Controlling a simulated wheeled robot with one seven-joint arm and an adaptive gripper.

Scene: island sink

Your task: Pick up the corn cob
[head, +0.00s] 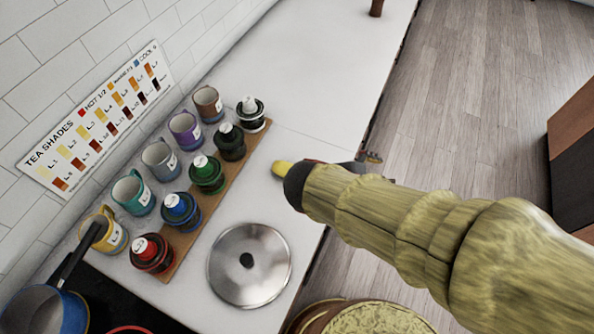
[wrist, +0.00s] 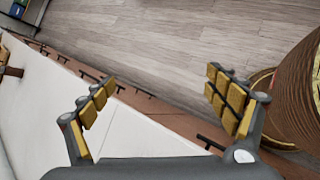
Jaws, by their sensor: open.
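A rounded yellow end, which looks like the corn cob (head: 281,169), shows on the white counter in the head view, at the left edge of my dark gripper. The rest of it is hidden behind the gripper. I cannot tell whether they touch. My gripper (wrist: 160,82) is open, with its two gold-padded fingers wide apart and nothing between them. In the wrist view the fingers face the counter's edge and the floor, and no corn cob shows.
Several mugs (head: 160,160) and lidded jars (head: 207,175) line the wall side, the jars on a wooden board (head: 216,203). A round metal lid (head: 270,265) lies nearby. A blue pot (head: 35,308) stands front left. The far counter (head: 325,60) is mostly clear.

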